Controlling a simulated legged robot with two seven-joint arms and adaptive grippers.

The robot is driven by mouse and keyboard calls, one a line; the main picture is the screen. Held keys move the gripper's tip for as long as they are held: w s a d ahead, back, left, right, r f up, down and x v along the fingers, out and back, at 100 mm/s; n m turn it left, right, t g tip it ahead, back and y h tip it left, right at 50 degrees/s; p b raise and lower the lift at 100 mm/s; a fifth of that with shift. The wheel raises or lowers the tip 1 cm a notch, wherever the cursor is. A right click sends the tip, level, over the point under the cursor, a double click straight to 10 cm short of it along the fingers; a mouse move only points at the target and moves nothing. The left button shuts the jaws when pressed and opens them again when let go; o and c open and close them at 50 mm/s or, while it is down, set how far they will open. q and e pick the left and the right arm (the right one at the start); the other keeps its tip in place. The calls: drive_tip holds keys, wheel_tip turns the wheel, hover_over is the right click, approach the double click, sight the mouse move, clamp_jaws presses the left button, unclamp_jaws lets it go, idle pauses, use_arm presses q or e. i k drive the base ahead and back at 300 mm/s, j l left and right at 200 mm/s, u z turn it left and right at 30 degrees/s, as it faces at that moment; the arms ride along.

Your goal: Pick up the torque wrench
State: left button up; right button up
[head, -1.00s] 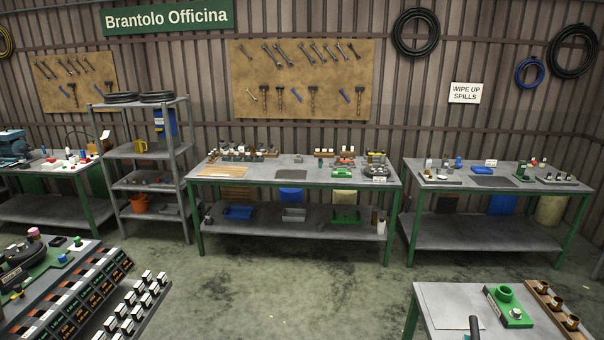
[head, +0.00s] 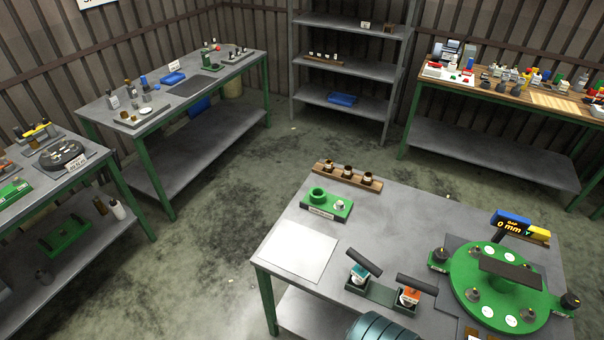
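Two tools with dark bar handles stand tilted in a low dark green holder (head: 378,294) on the near grey table (head: 385,225). One tool has a teal body (head: 360,273) and the other an orange body (head: 409,296). They may be torque wrenches, but I cannot tell which one the task means. Both rest in the holder, side by side, with their handles sticking up. Neither of my grippers shows in the head view.
A green round fixture (head: 498,287) with posts and a gauge display (head: 520,226) fills the table's right. A green block (head: 327,205) and a wooden rack (head: 347,178) stand at the back. A pale sheet (head: 300,251) lies left. A ribbed blue-grey shape (head: 380,329) is cut off below.

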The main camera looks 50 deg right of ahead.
sight(413, 288)
drive_tip(key=i+z, duration=0.1)
drive_tip(key=z, duration=0.3)
drive_tip(key=i+z, duration=0.1)
drive_tip(key=z, duration=0.3)
drive_tip(key=i+j+z, duration=0.1)
drive_tip(key=z, duration=0.75)
drive_tip(key=i+j+z, duration=0.1)
drive_tip(key=z, duration=0.3)
drive_tip(key=j, duration=0.1)
